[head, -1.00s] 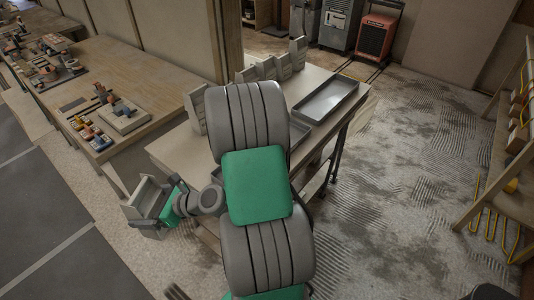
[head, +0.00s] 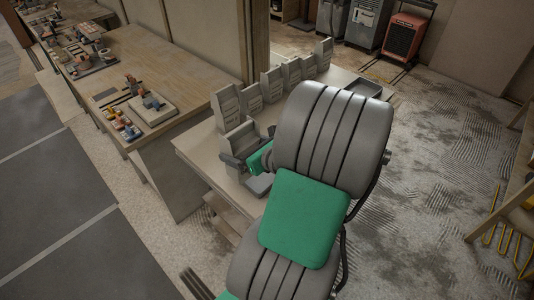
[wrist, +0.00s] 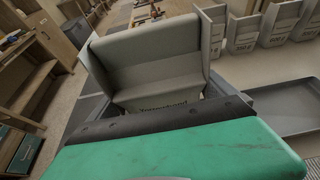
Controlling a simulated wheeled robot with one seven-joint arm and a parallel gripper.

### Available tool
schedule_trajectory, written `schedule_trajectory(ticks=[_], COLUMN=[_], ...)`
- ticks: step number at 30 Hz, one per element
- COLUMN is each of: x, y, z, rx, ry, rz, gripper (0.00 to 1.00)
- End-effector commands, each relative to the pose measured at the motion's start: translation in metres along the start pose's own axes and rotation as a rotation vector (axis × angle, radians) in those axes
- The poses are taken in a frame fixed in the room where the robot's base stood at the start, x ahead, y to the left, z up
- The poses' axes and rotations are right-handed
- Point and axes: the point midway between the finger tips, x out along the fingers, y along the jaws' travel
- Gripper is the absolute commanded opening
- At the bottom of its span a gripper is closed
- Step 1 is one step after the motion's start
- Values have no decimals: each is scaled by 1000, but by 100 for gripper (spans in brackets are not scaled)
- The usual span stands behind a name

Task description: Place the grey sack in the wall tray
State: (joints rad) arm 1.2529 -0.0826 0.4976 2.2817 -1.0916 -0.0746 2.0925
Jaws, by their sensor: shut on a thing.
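My gripper (head: 243,160) is shut on a grey, box-like sack (head: 239,138) and holds it upright over the near left part of the table. In the wrist view the sack (wrist: 152,52) fills the space ahead of the jaws, with dark lettering partly hidden by the gripper. A shallow grey tray (head: 361,87) lies at the table's far right end, partly behind my arm. Part of another grey tray (head: 259,185) shows just below my gripper. A tray also shows at the right of the wrist view (wrist: 284,122). I cannot tell which is the wall tray.
Several grey labelled containers (head: 272,84) stand in a row along the table's (head: 205,150) back edge, close to the held sack. A wooden bench (head: 178,75) with tools stands at left. An orange machine (head: 405,34) stands far back. My arm hides much of the table.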

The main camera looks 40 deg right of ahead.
Motion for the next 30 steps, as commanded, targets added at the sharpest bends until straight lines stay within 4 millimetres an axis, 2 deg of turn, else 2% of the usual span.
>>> schedule_trajectory(ticks=[1,5,9,12,18,24,30], x=[5,17,33,41,50,60,60], y=[-14,-45,-68,-80,-94,-93,-93], z=[-4,-14,-40,-51,-67,-90,-92], rx=[2,1,3,-2,0,-1,-3], ry=[-3,-4,-3,-3,-3,-3,-4], rz=[0,0,2,1,1,1,0], gripper=[22,22,22,22,22,22,22])
